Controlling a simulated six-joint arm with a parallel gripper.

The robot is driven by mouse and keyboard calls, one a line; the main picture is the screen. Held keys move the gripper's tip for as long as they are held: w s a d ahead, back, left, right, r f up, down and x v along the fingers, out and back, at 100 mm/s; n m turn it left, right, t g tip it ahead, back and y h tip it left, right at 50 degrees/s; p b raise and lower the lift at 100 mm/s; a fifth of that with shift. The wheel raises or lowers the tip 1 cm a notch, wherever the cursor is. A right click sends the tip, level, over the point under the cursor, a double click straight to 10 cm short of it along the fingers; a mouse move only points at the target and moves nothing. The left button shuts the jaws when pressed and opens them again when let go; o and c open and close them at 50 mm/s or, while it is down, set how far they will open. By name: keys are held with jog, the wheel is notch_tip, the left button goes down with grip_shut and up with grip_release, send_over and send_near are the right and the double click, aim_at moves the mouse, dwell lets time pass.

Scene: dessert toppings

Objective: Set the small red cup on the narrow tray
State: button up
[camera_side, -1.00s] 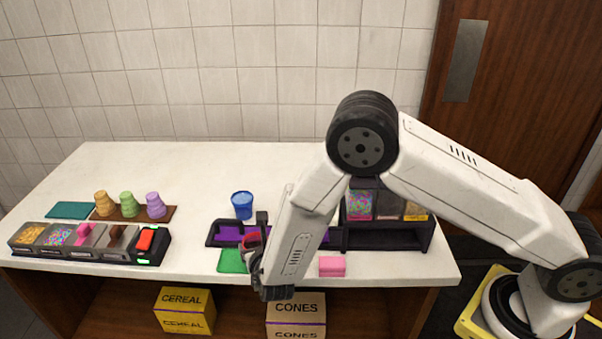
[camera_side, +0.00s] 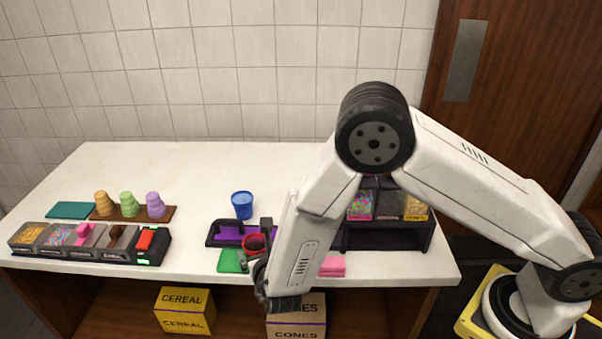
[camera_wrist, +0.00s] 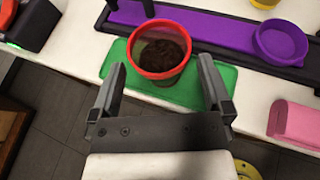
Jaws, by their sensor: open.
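The small red cup (camera_wrist: 144,59) has dark brown stuff in it and stands upright at the back edge of the green mat (camera_wrist: 199,88). It also shows in the side view (camera_side: 257,245), partly covered by my arm. The narrow tray (camera_side: 229,233), black-rimmed with a purple floor, lies just behind the cup; its floor also shows in the wrist view (camera_wrist: 200,28). My gripper (camera_wrist: 162,66) is open, with its fingertips on either side of the cup's near part and gaps to both sides. I cannot tell whether the cup's base touches the tray rim.
A purple bowl (camera_wrist: 282,45) sits at the tray's right part. A pink block (camera_wrist: 296,122) lies to the right. A blue cup (camera_side: 242,205) stands behind the tray. A topping rack (camera_side: 90,242) is at left, and a dark shelf (camera_side: 385,236) is behind my arm.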

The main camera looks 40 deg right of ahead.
jog(key=v, duration=0.8)
jog(key=shift+s, duration=0.15)
jog(key=s+d+r+m+g+y, duration=0.1)
jog(key=s+d+r+m+g, duration=0.1)
jog(key=d+m, duration=0.4)
jog(key=s+d+r+m+g+y, duration=0.2)
jog(key=s+d+r+m+g, duration=0.1)
jog(key=m, duration=1.2)
jog(key=s+d+r+m+g+y, duration=0.2)
jog(key=s+d+m, duration=0.4)
jog(key=d+m, duration=0.4)
jog(key=r+g, duration=0.1)
jog(key=g, duration=0.1)
jog(key=shift+g, duration=0.4)
jog(key=shift+s+d+r, duration=0.1)
